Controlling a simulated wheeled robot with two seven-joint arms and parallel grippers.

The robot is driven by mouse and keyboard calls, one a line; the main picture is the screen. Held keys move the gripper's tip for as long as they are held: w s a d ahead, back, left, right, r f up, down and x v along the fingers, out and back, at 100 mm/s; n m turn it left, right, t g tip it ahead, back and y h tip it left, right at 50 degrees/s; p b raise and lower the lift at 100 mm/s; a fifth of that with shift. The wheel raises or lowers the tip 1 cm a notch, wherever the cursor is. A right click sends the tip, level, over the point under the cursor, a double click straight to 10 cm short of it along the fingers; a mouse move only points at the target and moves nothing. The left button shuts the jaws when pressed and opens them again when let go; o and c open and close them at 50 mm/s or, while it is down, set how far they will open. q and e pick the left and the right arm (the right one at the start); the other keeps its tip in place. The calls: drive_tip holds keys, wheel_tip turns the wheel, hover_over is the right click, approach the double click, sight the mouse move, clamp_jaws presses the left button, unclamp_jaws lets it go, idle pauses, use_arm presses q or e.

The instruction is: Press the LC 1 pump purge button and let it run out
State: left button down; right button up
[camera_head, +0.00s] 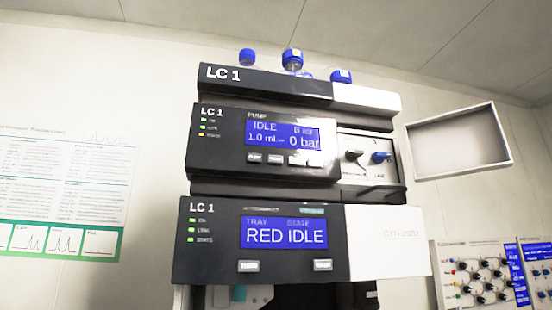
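The LC 1 pump module (222,165) is the middle unit of a dark stack in the centre of the view. Its blue display (281,137) reads IDLE, 1.0 ml and 0 bar. A row of small light buttons (275,159) runs under this display; their labels are too small to read, so I cannot tell which is purge. To the right, the pump's front panel carries a black knob (354,155) and a blue knob (380,157). Neither of my grippers shows in the head view.
Below the pump, the LC 1 tray module (205,262) shows RED IDLE and has two buttons. Blue-capped bottles (292,58) stand on top of the stack. A framed panel (458,142) is at right, above another instrument (480,280). A chart poster (65,190) hangs at left.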

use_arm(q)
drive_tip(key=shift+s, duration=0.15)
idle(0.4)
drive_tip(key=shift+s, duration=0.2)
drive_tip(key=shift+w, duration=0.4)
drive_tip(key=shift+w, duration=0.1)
